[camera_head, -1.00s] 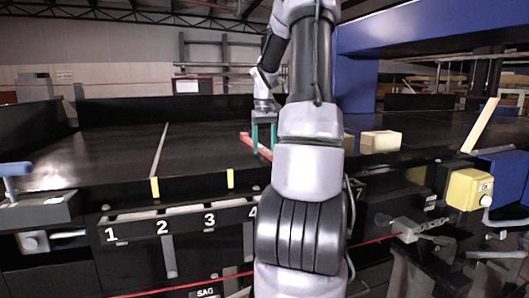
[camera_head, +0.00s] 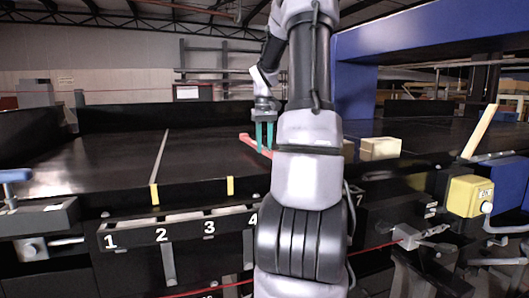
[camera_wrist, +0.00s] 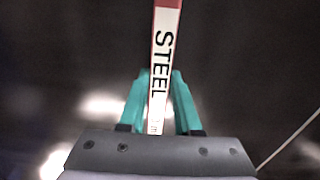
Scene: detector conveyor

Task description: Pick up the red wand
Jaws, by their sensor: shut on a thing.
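The red wand (camera_head: 248,139) lies on or just above the black conveyor, partly hidden behind my gripper and arm in the head view. In the wrist view, the wand (camera_wrist: 164,55) is a thin bar, red at the far end with a white label reading "STEEL". My gripper (camera_head: 264,147) has teal fingers pointing down. The fingers (camera_wrist: 160,78) close around the labelled part of the wand in the wrist view. I cannot tell whether the wand is clear of the surface.
The black conveyor (camera_head: 100,160) is mostly bare to the left. A tan box (camera_head: 380,148) sits right of my arm. A wooden stick (camera_head: 480,131) leans at the far right. A yellow box (camera_head: 470,196) is on the front right. A blue frame (camera_head: 440,35) overhangs the right side.

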